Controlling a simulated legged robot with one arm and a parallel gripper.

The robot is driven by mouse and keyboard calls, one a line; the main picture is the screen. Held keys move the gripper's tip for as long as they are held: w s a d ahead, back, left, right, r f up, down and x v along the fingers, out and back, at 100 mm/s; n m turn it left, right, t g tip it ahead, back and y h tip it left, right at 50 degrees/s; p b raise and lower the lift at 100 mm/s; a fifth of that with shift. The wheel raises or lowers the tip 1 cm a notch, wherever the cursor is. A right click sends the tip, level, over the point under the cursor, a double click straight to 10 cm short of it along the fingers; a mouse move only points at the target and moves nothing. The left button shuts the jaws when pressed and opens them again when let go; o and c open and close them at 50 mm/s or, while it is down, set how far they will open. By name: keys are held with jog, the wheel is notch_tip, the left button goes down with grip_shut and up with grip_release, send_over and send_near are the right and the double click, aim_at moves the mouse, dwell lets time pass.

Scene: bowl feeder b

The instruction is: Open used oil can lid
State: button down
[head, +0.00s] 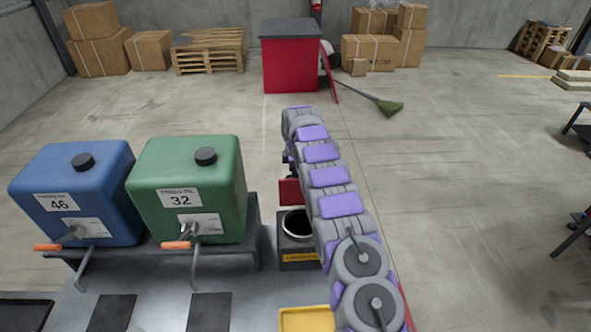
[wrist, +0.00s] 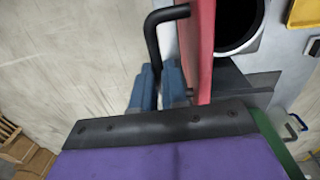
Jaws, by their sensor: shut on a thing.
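The used oil can (head: 299,265) is a dark box with a yellow label, standing left of my arm in the head view. Its round opening (head: 296,223) is uncovered and dark inside; it also shows at the top of the wrist view (wrist: 235,22). The red lid (head: 289,191) stands raised on the far side of the opening. In the wrist view the lid (wrist: 200,45) is seen nearly edge-on, with a bent black handle (wrist: 152,35). My gripper (wrist: 159,82), with blue fingers, is shut on the handle. In the head view my arm mostly hides the gripper.
A blue tank (head: 70,190) and a green tank (head: 190,170) with orange-handled taps stand on the left. A yellow tray (head: 306,319) lies at the near edge. A red cabinet (head: 290,65) and a broom (head: 385,105) are farther back. The floor on the right is mostly clear.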

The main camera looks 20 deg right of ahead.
jog(key=shift+w+f+p, duration=0.2)
jog(key=shift+f+p, duration=0.15)
jog(key=shift+p, duration=0.3)
jog(key=shift+w+d+f+p, duration=0.15)
jog(key=shift+w+p, duration=0.15)
jog(key=shift+p, duration=0.6)
jog(key=shift+w+a+f+p, duration=0.1)
jog(key=shift+w+p, duration=0.2)
jog(key=shift+p, duration=0.55)
jog(key=shift+w+d+p, duration=0.1)
jog(key=shift+w+p, duration=0.2)
jog(key=shift+w, duration=0.05)
jog(key=shift+w+r, duration=0.2)
jog(key=c, duration=1.2)
grip_release()
jog(key=shift+o, duration=0.2)
